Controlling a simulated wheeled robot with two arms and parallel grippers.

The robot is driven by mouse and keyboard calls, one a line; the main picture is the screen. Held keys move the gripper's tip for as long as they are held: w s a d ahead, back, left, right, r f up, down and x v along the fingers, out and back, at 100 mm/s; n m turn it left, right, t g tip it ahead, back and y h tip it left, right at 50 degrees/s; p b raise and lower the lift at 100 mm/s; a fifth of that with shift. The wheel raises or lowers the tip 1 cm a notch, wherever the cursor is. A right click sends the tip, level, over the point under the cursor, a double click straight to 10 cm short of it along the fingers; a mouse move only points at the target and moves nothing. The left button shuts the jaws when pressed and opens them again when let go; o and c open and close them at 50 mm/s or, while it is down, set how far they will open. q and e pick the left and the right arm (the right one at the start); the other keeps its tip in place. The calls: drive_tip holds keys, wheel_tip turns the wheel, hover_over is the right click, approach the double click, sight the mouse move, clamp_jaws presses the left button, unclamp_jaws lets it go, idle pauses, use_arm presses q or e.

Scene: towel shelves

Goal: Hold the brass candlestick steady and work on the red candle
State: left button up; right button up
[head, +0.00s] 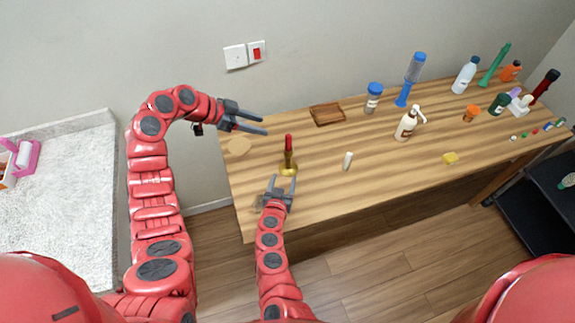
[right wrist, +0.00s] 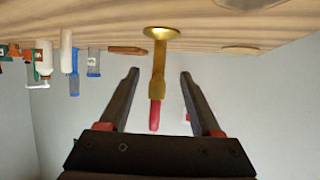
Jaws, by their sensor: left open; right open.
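The brass candlestick (head: 289,168) stands upright on the wooden table, with the red candle (head: 288,142) upright in its top. In the right wrist view the picture is upside down, with the candlestick (right wrist: 159,60) and the red candle (right wrist: 155,116) pointing down. My right gripper (head: 282,179) is open, just on the near side of the candlestick. Its fingers (right wrist: 158,73) show on either side of the candlestick there, with gaps on both sides. My left gripper (head: 265,125) is open and empty, above and left of the candle, apart from it.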

sight(287, 165)
drive_tip(key=x, duration=0.8)
drive_tip(key=shift+w, duration=0.3)
drive_tip(key=shift+w+f, duration=0.2)
drive_tip(key=shift+w, duration=0.1)
drive_tip(key=shift+x, duration=0.85)
drive_tip(key=shift+d, duration=0.2)
clamp_jaws()
